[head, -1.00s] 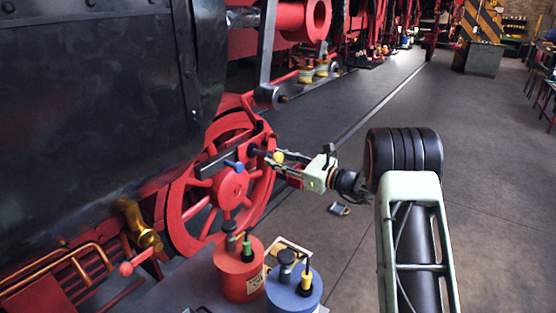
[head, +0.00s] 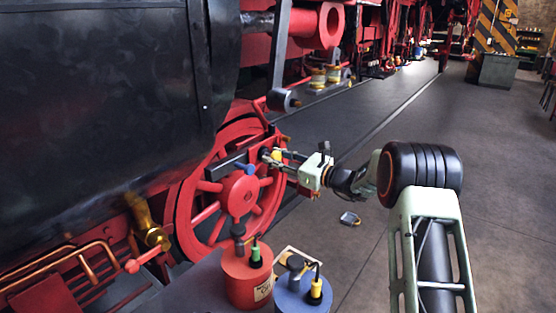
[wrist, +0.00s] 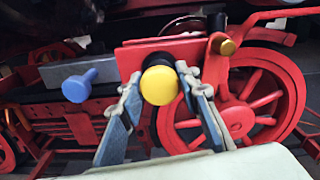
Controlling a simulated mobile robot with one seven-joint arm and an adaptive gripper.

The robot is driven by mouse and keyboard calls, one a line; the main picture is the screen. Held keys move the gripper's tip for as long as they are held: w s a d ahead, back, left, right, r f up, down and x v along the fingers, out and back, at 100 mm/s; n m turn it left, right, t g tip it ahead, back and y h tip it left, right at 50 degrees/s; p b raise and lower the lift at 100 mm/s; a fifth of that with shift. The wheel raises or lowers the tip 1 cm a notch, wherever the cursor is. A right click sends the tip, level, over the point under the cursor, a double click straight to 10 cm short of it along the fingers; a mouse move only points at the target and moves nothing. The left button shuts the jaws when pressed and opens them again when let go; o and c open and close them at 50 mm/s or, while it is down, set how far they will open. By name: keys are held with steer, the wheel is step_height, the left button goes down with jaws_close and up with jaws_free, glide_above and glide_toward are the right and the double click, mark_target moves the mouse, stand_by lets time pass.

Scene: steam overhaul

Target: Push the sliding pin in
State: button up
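The sliding pin's yellow round end (wrist: 159,85) faces me in the wrist view, in front of a red block (wrist: 195,50) by the wheel. A dark collar shows behind it. It is small in the head view (head: 277,154), partly covered by my fingers. My gripper (wrist: 158,80) has one finger on each side of the yellow end, apart from each other. A narrow gap seems to show beside each finger; contact is hard to tell. In the head view my gripper (head: 278,162) reaches leftward to the red block.
A blue knob (wrist: 80,86) on a grey bar sits left of the pin. The red spoked wheel (head: 190,215) is behind. A red can (head: 247,279) and a blue can (head: 303,294) stand on a surface below. The floor to the right is mostly open.

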steer(key=o, duration=0.5)
steer(key=shift+w+a, duration=0.1)
steer(key=shift+a, duration=0.2)
steer(key=shift+d, duration=0.1)
steer(key=v, duration=1.2)
